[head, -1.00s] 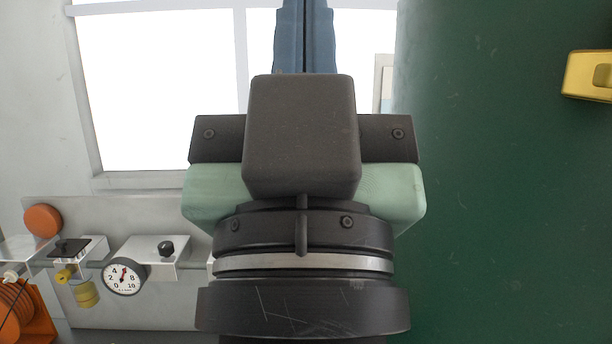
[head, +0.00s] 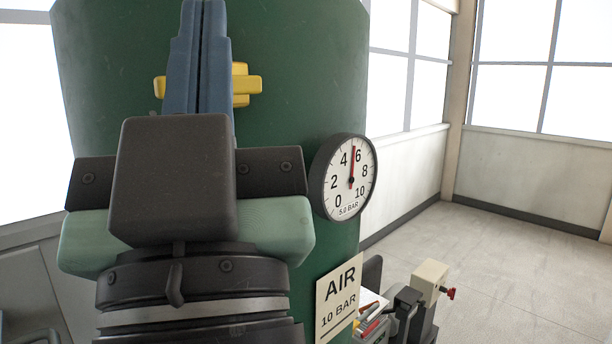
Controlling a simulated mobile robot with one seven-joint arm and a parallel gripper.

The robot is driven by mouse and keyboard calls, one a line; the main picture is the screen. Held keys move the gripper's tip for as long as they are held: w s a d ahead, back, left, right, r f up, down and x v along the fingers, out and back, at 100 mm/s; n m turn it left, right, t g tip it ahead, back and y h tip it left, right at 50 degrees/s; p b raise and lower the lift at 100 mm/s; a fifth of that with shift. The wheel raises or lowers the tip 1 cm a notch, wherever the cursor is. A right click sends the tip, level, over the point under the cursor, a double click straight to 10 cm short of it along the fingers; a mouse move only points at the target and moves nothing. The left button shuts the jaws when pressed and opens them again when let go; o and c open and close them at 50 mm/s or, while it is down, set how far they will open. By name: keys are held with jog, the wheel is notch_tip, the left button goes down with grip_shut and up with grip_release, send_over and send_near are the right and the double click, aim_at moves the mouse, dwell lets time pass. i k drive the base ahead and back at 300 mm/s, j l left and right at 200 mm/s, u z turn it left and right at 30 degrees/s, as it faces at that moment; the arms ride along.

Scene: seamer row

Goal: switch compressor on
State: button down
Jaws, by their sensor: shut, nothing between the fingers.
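A large green tank (head: 300,90) stands upright behind my gripper, marked by a sign (head: 338,298) reading "AIR 10 BAR". A yellow cross-shaped part (head: 247,85) is on its front, partly hidden behind the fingers. A round white gauge (head: 345,178) on its right side reads about 5 bar. My gripper (head: 203,8) has its blue fingers together and empty, pointing up in front of the tank. Whether the fingers touch the yellow part cannot be told. No part is clearly recognisable as a compressor switch, and my gripper and wrist hide much of the tank's lower front.
At the lower right, beside the tank, is a beige and dark machine (head: 428,285) with a red knob (head: 449,293). A tray of small tools (head: 372,322) sits next to it. Open concrete floor (head: 520,265) lies to the right, below windows.

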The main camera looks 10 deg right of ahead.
aim_at(450, 293)
jog(key=i+l+u, duration=0.2)
jog(key=l+u, duration=0.3)
jog(key=l, duration=0.25)
jog(key=l+u, duration=0.45)
jog(key=l, duration=0.35)
jog(key=l+u, duration=0.5)
jog(key=l, duration=0.3)
jog(key=l+u, duration=0.2)
jog(key=l, duration=0.2)
jog(key=k+l+u, duration=0.2)
jog(key=l, duration=0.2)
jog(key=l+u, duration=0.15)
jog(key=l, duration=0.3)
jog(key=k+l+u, duration=0.2)
jog(key=l, duration=0.15)
jog(key=l+u, duration=0.2)
jog(key=l, duration=0.2)
jog(key=k+l+u, duration=0.35)
jog(key=l, duration=0.4)
jog(key=k+l+u, duration=0.35)
jog(key=l, duration=0.35)
jog(key=k+l+u, duration=0.35)
jog(key=k+l, duration=0.15)
jog(key=k+l+u, duration=0.75)
jog(key=k, duration=0.35)
jog(key=k+u, duration=0.35)
jog(key=k, duration=0.25)
